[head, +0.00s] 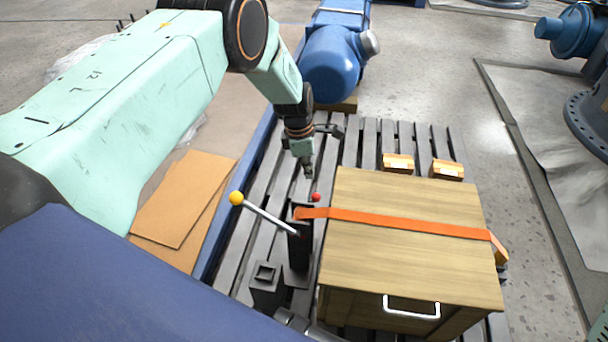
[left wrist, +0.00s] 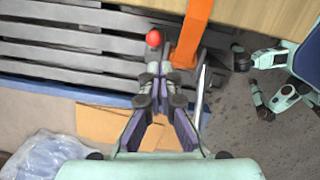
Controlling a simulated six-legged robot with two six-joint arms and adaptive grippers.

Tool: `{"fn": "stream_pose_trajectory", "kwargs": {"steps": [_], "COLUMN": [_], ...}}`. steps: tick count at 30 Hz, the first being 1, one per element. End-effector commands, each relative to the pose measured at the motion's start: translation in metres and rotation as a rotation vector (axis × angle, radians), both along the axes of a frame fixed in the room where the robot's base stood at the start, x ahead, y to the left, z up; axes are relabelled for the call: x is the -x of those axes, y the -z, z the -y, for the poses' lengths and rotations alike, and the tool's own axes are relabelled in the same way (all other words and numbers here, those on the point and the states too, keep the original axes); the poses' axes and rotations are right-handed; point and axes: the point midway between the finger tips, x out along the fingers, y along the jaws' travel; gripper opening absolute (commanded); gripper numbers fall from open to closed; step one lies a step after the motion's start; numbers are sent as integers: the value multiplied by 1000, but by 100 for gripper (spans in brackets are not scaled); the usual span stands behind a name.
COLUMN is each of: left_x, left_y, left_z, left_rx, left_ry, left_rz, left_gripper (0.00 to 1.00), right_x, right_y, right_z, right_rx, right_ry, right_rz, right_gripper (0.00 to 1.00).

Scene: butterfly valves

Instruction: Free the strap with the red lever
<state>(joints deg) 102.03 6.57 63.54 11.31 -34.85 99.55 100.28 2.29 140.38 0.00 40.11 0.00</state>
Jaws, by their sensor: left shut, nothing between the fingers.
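The red ball (head: 316,197) of the red lever stands at the black post beside the wooden box. The red ball also shows in the left wrist view (left wrist: 154,39). An orange strap (head: 400,222) runs from the post across the box top, and it shows in the left wrist view (left wrist: 193,30). My left gripper (head: 308,176) points down just above and behind the red ball. In the left wrist view its fingertips (left wrist: 155,70) are together, empty, and appear apart from the ball. My right gripper cannot be made out.
A grey lever with a yellow ball (head: 236,198) juts left from the post. The wooden box (head: 400,270) with a white handle stands on a dark slatted pallet (head: 376,135). Two small orange-brown blocks (head: 398,163) lie behind it. A blue machine (head: 335,65) stands at the back.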

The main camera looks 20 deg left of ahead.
Motion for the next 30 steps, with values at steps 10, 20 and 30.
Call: {"fn": "stream_pose_trajectory", "kwargs": {"steps": [10, 20, 30], "left_x": [0, 0, -15], "left_y": [-24, -23, -24], "left_z": [7, 8, 3], "left_rx": [0, 0, -43], "left_ry": [0, 0, 179], "left_rz": [-1, -1, 90], "left_gripper": [0, 0, 0], "right_x": [0, 0, 0], "right_y": [-9, -9, -9], "right_z": [0, 0, 0], "right_rx": [0, 0, 0], "right_ry": [0, 0, 0], "right_rz": [0, 0, 0], "right_gripper": [40, 40, 40]}}
